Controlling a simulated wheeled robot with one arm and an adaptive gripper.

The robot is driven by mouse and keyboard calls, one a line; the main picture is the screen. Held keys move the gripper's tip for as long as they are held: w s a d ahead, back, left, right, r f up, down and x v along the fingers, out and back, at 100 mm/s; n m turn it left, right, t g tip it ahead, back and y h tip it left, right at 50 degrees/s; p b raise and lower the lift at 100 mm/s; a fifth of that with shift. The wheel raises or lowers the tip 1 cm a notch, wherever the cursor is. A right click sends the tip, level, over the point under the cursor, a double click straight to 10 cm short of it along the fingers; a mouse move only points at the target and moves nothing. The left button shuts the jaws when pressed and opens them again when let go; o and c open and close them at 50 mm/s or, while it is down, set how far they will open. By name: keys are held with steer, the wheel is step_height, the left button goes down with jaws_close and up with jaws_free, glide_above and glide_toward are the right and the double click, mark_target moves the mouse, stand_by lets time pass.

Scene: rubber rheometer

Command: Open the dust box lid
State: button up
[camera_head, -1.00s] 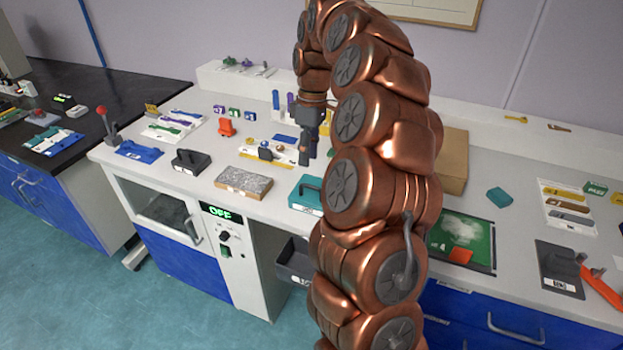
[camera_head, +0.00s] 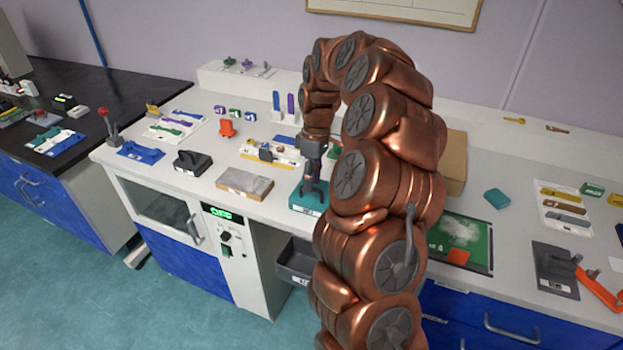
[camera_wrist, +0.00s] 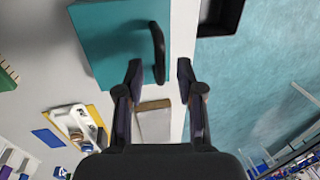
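The teal box (camera_head: 303,207), which I take to be the dust box, stands near the front edge of the white counter. Its lid is shut. In the wrist view, the flat teal lid (camera_wrist: 112,45) carries a dark arched handle (camera_wrist: 158,45). My gripper (camera_head: 314,184) points down over this box. In the wrist view, my gripper (camera_wrist: 160,70) is open, with one fingertip on each side of the near end of the handle. I cannot tell whether either finger touches the handle.
A grey slab (camera_head: 245,184) and a black handled block (camera_head: 192,163) lie left of the box. A dark open bin (camera_head: 296,262) hangs below the counter edge. A cardboard box (camera_head: 453,163) stands behind my arm. A green board (camera_head: 470,243) lies to the right.

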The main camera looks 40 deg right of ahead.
steer(key=shift+f, duration=0.3)
jaws_close()
stand_by(0.6)
